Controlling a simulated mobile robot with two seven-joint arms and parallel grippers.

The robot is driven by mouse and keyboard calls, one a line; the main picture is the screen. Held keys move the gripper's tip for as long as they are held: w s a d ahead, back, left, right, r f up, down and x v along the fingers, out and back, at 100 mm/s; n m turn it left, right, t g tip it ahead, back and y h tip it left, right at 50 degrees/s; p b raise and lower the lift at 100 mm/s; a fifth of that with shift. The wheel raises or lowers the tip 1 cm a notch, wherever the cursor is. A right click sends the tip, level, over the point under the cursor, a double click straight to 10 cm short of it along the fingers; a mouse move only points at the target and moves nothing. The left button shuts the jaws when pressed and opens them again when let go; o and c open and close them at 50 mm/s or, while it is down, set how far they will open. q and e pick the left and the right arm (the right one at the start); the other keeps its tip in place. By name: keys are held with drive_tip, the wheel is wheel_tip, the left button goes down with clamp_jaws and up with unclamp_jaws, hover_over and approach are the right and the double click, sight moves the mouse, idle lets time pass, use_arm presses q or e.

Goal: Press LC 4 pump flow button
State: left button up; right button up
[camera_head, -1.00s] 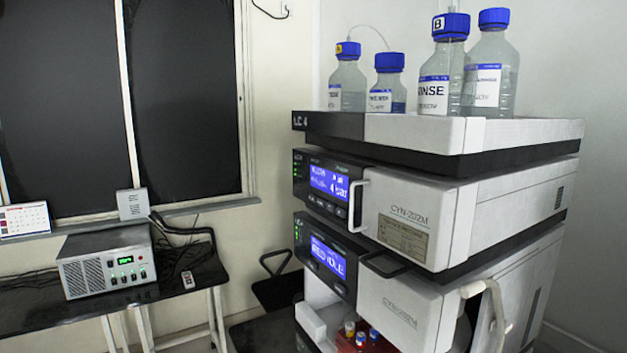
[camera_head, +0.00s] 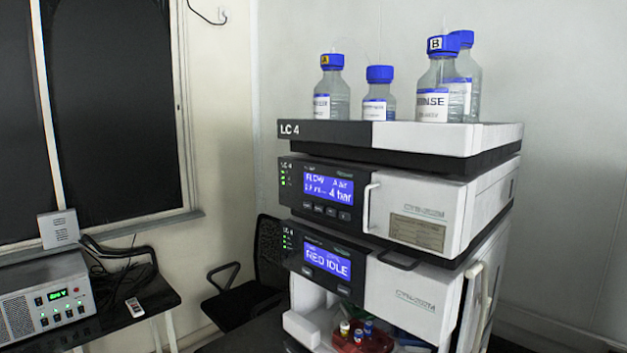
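The LC 4 stack stands right of centre in the head view, its top tray (camera_head: 325,131) labelled "LC 4". Below the tray is the pump module (camera_head: 418,206), with a lit blue screen (camera_head: 328,189) showing a flow line and "4 bar". A row of small dark buttons (camera_head: 326,211) sits under that screen; their labels are too small to read. Neither of my grippers is in view.
Several blue-capped bottles (camera_head: 440,90) stand on the top tray. Coloured vials sit in a red tray (camera_head: 352,343) low in the stack. A black chair (camera_head: 245,275) is behind, left of the stack. At left, a table holds a grey power unit (camera_head: 45,300) and a small remote (camera_head: 134,307).

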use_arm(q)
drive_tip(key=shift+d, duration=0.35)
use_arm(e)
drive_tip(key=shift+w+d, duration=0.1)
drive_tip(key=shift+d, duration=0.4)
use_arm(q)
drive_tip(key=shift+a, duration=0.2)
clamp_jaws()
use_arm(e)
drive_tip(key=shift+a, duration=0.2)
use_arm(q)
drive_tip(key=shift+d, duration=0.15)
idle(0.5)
